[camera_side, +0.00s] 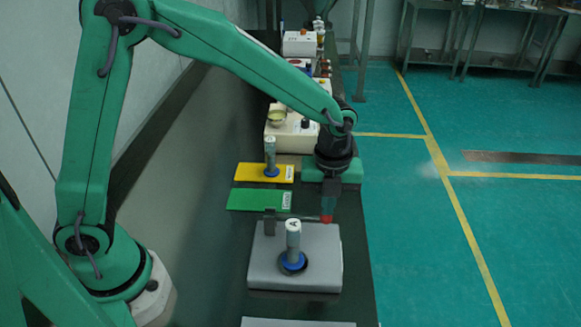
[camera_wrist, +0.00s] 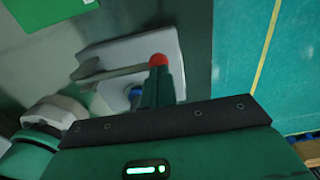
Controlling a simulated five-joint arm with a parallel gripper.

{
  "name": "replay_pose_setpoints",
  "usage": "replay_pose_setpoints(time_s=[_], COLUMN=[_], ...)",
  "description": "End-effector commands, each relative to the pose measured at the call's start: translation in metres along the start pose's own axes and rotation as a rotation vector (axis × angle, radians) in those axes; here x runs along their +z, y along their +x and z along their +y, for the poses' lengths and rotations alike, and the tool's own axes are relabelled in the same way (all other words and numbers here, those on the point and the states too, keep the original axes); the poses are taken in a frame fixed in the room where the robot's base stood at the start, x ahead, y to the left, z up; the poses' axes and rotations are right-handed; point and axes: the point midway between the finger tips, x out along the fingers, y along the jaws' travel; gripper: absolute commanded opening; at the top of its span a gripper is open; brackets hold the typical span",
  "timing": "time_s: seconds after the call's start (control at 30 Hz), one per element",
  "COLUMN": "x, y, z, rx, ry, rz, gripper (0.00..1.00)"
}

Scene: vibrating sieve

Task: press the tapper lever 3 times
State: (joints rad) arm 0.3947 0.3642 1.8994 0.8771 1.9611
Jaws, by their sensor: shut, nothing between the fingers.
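The tapper lever (camera_wrist: 118,72) is a thin grey bar. In the side view it runs from a small dark post (camera_side: 270,222) at the back of the grey sieve box (camera_side: 262,272) to a red knob (camera_side: 326,218) at its right end. My gripper (camera_side: 328,207) is shut and empty, pointing down right at the red knob. In the wrist view the closed fingers (camera_wrist: 160,84) end against the red knob (camera_wrist: 158,61) in the picture and cover part of the box. I cannot tell whether they touch it.
A grey-white cylinder marked A (camera_side: 293,238) stands in a blue ring on the box. Behind are a green mat (camera_side: 255,201), a yellow mat (camera_side: 250,174) with another cylinder (camera_side: 270,152), and a cream device (camera_side: 290,138). The bench's right edge is close to my gripper.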

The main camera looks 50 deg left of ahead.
Motion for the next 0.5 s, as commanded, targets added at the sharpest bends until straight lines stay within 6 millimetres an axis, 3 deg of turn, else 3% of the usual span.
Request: replay_pose_setpoints(time_s=[0.5], x=[0.000], y=[0.013], z=[-0.004], rx=[0.086], ry=[-0.002], rz=[0.035], gripper=[0.00])
